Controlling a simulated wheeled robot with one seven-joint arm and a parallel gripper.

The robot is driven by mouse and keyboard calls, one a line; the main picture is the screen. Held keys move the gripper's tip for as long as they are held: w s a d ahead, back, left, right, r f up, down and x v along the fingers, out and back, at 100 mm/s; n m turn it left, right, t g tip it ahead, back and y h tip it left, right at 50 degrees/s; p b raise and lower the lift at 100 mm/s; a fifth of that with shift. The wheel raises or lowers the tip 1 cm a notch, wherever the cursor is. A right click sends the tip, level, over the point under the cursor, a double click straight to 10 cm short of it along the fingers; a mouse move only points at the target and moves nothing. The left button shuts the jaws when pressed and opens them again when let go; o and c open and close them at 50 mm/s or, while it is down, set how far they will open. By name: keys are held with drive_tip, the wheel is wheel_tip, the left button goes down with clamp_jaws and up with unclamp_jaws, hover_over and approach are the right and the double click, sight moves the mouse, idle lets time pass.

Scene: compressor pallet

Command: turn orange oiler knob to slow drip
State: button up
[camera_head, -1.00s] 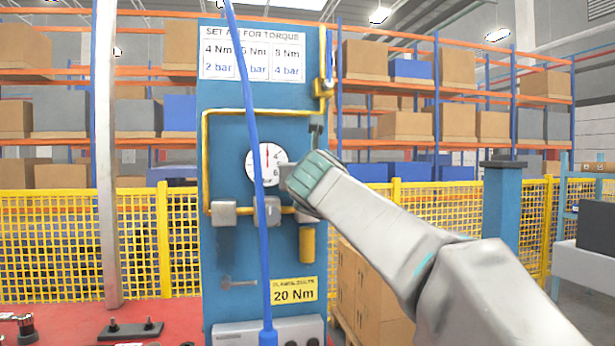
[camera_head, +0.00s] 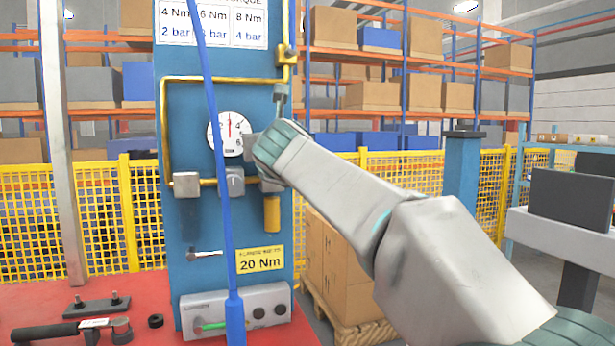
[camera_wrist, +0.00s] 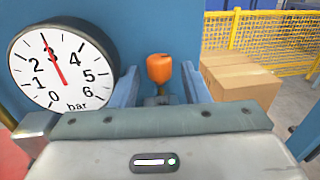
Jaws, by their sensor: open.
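The orange oiler knob (camera_wrist: 160,67) stands upright on a dark stem in the wrist view, in front of the blue panel. My gripper (camera_wrist: 160,82) is open, with one blue finger on each side of the knob and a visible gap on both sides. In the head view my gripper (camera_head: 262,143) is at the right part of the blue panel (camera_head: 190,270), beside the gauge, and hides the knob. A yellow bowl (camera_head: 271,213) hangs just below it.
A blue hose (camera_head: 217,130) hangs in front of the panel. A cardboard box (camera_wrist: 240,78) stands behind to the right. Tools lie on the red surface (camera_head: 50,295).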

drive_tip(key=shift+w+r+n+g+y+p, duration=0.15)
drive_tip(key=shift+n+y+p, duration=0.35)
drive_tip(key=shift+p, duration=1)
drive_tip(key=shift+s+r+n+g+y+p, duration=0.25)
drive_tip(key=shift+y+p, duration=0.45)
drive_tip(key=shift+p, duration=0.8)
drive_tip(key=y+p, duration=0.1)
drive_tip(key=p, duration=0.2)
drive_tip(key=n+y+p, duration=0.1)
drive_tip(key=p, duration=0.2)
drive_tip(key=n+g+y+p, duration=0.1)
drive_tip(key=p, duration=0.3)
drive_tip(key=shift+w+d, duration=0.3)
drive_tip(key=shift+d, duration=0.1)
drive_tip(key=n+g+y+p, duration=0.1)
drive_tip(key=n+y+p, duration=0.1)
drive_tip(key=p, duration=0.4)
drive_tip(key=shift+d+p, duration=0.15)
drive_tip(key=shift+p, duration=0.25)
drive_tip(key=b+v, duration=0.2)
drive_tip(key=v, duration=1.2)
wheel_tip(320, 180, down, 10)
drive_tip(key=s+d+n+g+h+b, duration=0.1)
drive_tip(key=n+g+h+b, duration=0.2)
drive_tip(key=n, duration=1.1)
drive_tip(key=shift+d+g+h+b, duration=0.3)
drive_tip(key=shift+h, duration=1.4)
drive_tip(key=shift+f+n, duration=0.1)
drive_tip(key=shift+n, duration=0.15)
